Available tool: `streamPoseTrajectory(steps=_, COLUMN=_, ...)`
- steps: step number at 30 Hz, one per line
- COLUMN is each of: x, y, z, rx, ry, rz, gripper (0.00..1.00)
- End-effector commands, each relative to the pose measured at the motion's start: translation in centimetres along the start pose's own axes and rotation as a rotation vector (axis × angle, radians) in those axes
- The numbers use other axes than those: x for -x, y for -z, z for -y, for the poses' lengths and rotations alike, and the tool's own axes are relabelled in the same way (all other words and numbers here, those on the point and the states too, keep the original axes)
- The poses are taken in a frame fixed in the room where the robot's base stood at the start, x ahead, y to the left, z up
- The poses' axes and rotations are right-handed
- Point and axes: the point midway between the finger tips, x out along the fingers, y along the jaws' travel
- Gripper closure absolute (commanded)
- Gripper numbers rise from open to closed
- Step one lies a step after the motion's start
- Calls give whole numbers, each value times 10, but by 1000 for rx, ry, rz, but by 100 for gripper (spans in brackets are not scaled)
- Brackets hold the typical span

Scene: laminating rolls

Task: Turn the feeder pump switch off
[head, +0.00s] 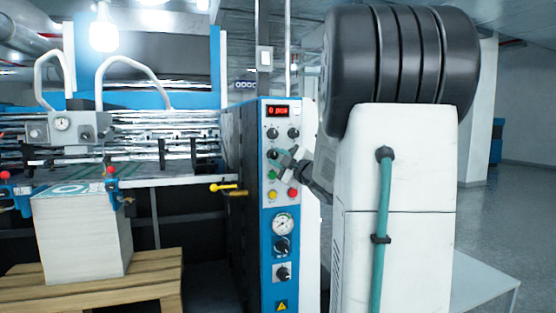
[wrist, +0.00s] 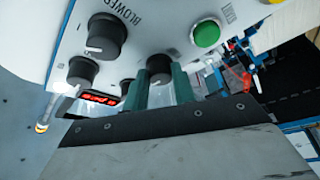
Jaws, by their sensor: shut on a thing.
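The blue and white control panel (head: 282,200) stands upright in the middle of the head view. A black rotary knob (wrist: 159,68) on it, with a pale mark, sits between the green fingertips of my gripper (wrist: 160,85) in the wrist view. My gripper is shut on this knob. In the head view my gripper (head: 286,157) reaches the panel from the right, just below the upper knob row. The knob's own label is not readable, so I cannot tell from lettering that it is the feeder pump switch. Its exact setting is unclear.
Another black knob (wrist: 105,35) beside the held one is labelled BLOWER. A green button (wrist: 206,34) and other knobs are close by. A red display (head: 278,110) is above. A yellow-handled lever (head: 225,187) sticks out left of the panel. A paper stack (head: 82,240) stands on a wooden pallet.

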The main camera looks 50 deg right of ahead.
Motion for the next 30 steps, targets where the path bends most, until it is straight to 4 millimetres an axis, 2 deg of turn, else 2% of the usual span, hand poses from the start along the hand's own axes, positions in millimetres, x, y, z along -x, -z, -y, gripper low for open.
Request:
streamPoseTrajectory(steps=18, x=0, y=1, z=1, rx=39, ry=18, rz=-2, gripper=96)
streamPoseTrajectory(steps=19, x=0, y=1, z=1, rx=39, ry=18, rz=-2, gripper=68)
streamPoseTrajectory(steps=21, x=0, y=0, z=0, rx=38, ry=18, rz=-1, gripper=52)
streamPoseTrajectory(steps=30, x=2, y=-1, z=-1, rx=38, ry=16, rz=1, gripper=52)
